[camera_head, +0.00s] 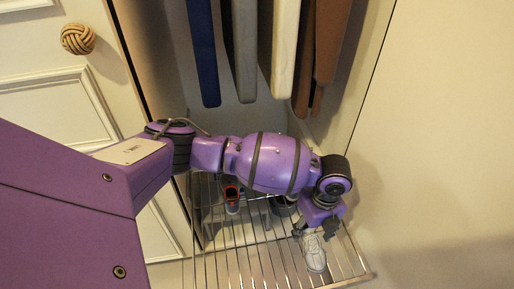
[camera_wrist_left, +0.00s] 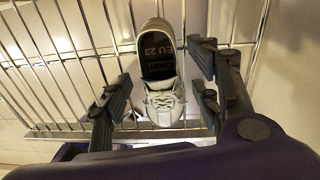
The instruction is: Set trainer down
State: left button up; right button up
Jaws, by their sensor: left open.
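A white trainer (camera_head: 314,252) rests on a wire rack (camera_head: 240,262) near its right front part. In the left wrist view the trainer (camera_wrist_left: 161,75) shows its dark insole with "EU 23" and its white laces, and lies on the rack's bars (camera_wrist_left: 60,60). My left gripper (camera_head: 316,232) is just above and behind the trainer in the head view. In the wrist view the left gripper (camera_wrist_left: 160,100) is open, with one finger on each side of the trainer and gaps between them. My right gripper is not in view.
Below the rack, a grey and red shoe (camera_head: 232,195) and a dark shoe (camera_head: 284,206) show through the bars. Hanging garments (camera_head: 245,50) fill the back above. A panelled door (camera_head: 50,100) stands left, and a plain wall (camera_head: 445,130) is close on the right.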

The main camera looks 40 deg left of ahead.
pick_arm(q)
notch_tip(320, 180, up, 11)
jog(key=p, duration=0.3)
jog(key=shift+w+d, duration=0.2)
jog(key=shift+w, duration=0.15)
jog(key=shift+r, duration=0.1)
